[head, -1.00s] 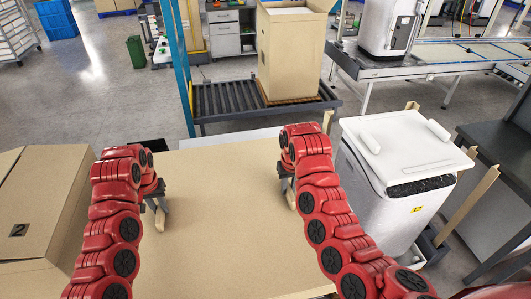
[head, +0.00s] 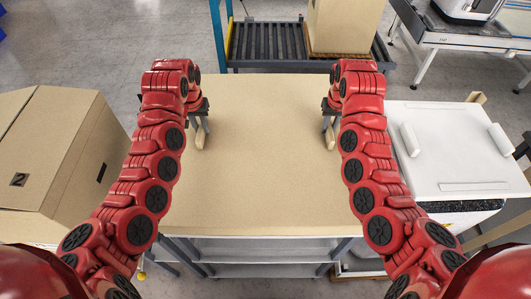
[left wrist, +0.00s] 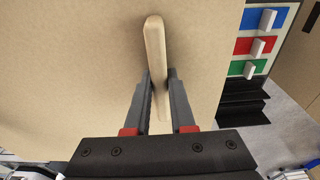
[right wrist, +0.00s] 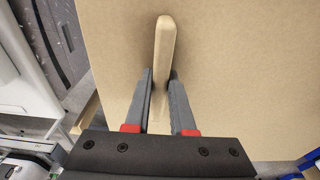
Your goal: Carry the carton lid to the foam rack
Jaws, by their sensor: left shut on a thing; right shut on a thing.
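The carton lid (head: 265,160) is a large flat tan panel with two pale handles on top. My left gripper (head: 201,128) is shut on the left handle, which shows between its fingers in the left wrist view (left wrist: 154,45). My right gripper (head: 328,128) is shut on the right handle, also seen in the right wrist view (right wrist: 164,45). The lid looks about level, with grey shelving below its near edge; whether it touches this is hidden. I cannot tell for certain which thing is the foam rack; a white lidded box (head: 455,150) with wooden posts stands right of the lid.
A closed cardboard box (head: 50,150) marked 2 stands close on the left. A roller conveyor (head: 270,45) with a tall carton (head: 345,25) lies beyond the lid's far edge. Grey floor (head: 120,40) shows at the far left.

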